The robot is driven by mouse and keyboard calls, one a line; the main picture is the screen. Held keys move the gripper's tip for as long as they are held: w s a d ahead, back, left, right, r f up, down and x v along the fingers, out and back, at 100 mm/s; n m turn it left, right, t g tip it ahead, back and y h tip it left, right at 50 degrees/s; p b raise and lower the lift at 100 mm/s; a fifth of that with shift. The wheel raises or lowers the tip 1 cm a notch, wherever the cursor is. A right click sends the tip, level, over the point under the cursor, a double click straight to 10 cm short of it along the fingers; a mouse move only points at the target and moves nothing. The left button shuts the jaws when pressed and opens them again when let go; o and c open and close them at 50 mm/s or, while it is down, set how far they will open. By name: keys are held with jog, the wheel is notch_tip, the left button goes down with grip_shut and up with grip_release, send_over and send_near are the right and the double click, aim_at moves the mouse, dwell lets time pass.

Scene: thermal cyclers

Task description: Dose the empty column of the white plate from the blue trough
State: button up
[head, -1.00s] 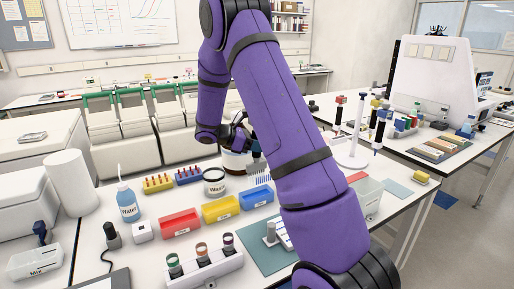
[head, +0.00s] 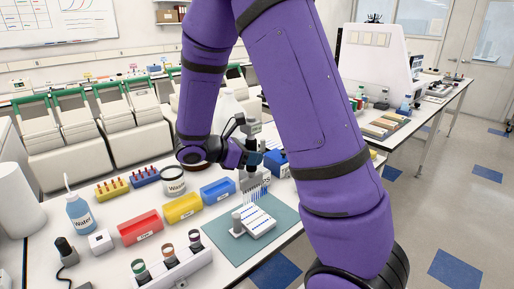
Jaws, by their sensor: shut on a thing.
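My gripper (head: 250,160) is shut on a multichannel pipette (head: 251,133), held upright. Its row of clear tips (head: 256,190) points down above the far end of the white plate (head: 262,227). I cannot tell whether the tips touch the plate. The plate lies on a teal mat (head: 283,246) and shows blue marks; its wells are too small to tell apart. The blue trough (head: 217,191) stands left of the pipette, apart from the tips.
Yellow (head: 183,208) and red (head: 140,227) troughs stand left of the blue one. A Waste tub (head: 173,182) is behind them. A rack with several coloured-top bottles (head: 175,270) stands in front. A blue box (head: 277,163) is behind the pipette.

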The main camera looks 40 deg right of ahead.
aim_at(251, 174)
jog(key=shift+s+f, duration=0.15)
jog(key=shift+s, duration=0.45)
jog(key=shift+d+f, duration=0.1)
jog(key=shift+f, duration=2.85)
jog(key=c, duration=0.4)
jog(key=o, duration=0.4)
jog(key=shift+r, duration=0.1)
jog(key=shift+r, duration=2.95)
